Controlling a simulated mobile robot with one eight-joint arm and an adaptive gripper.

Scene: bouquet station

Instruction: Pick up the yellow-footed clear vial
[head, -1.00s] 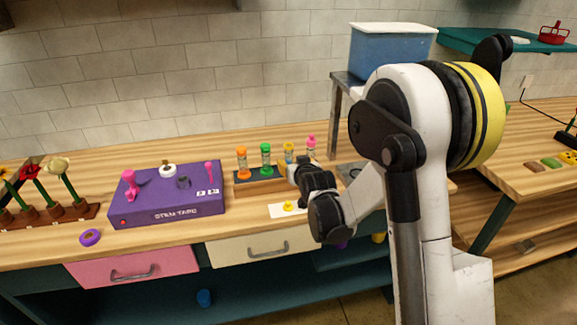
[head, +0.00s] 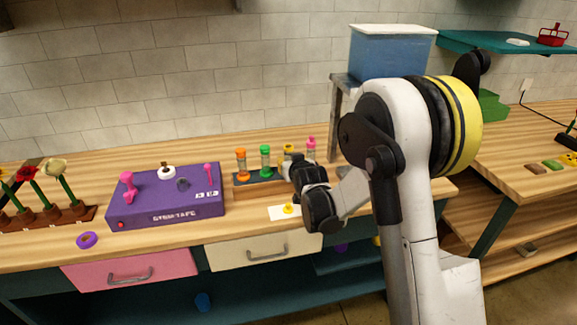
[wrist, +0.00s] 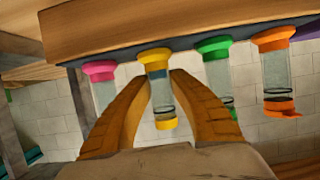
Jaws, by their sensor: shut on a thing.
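The clear vial with yellow ends (wrist: 161,92) stands in line with the other vials at the rack and appears seated there. In the head view only its yellow top (head: 288,148) shows above my gripper. My gripper (wrist: 159,76) has one orange-brown finger on each side of this vial and is shut on it. The wrist view is upside down, with the rack at its top. In the head view my gripper (head: 289,160) hides most of the vial's body.
A pink vial (wrist: 104,88) and a green vial (wrist: 217,75) stand close on either side, with an orange vial (wrist: 277,75) beyond. The dark-topped wooden rack (head: 243,184) holds them. A white card (head: 277,213) with a yellow piece lies in front. A purple box (head: 150,205) is left.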

